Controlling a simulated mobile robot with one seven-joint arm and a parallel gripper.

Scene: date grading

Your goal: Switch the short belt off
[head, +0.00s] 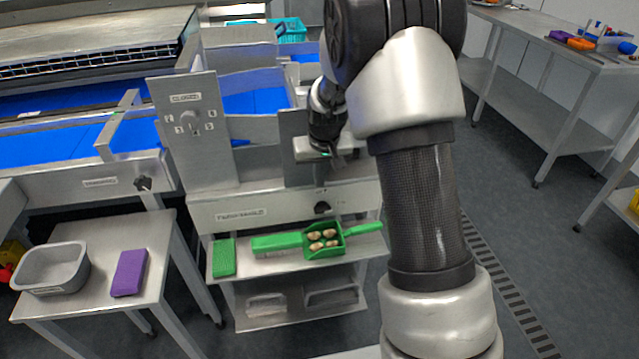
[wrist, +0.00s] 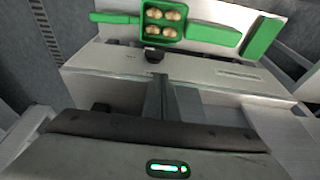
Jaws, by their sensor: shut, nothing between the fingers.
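The short blue belt (head: 255,103) lies between steel walls behind the front panel. A black rotary knob (head: 322,207) sits on that panel, right of a small label too blurred to read. The knob also shows in the wrist view (wrist: 155,53), just beyond my fingertips. My gripper (head: 328,153) is above and behind the panel edge in the head view, pointing down. In the wrist view my gripper (wrist: 162,80) has its fingers together and empty, apart from the knob as far as I can tell. The knob's pointer direction is too small to tell.
Another black knob (head: 143,184) sits on the long belt's frame, and a dial (head: 190,121) on an upright plate. Below the panel, a shelf holds a green scoop (head: 341,241) with several dates and a green block (head: 224,257). A grey tub (head: 52,268) stands left.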

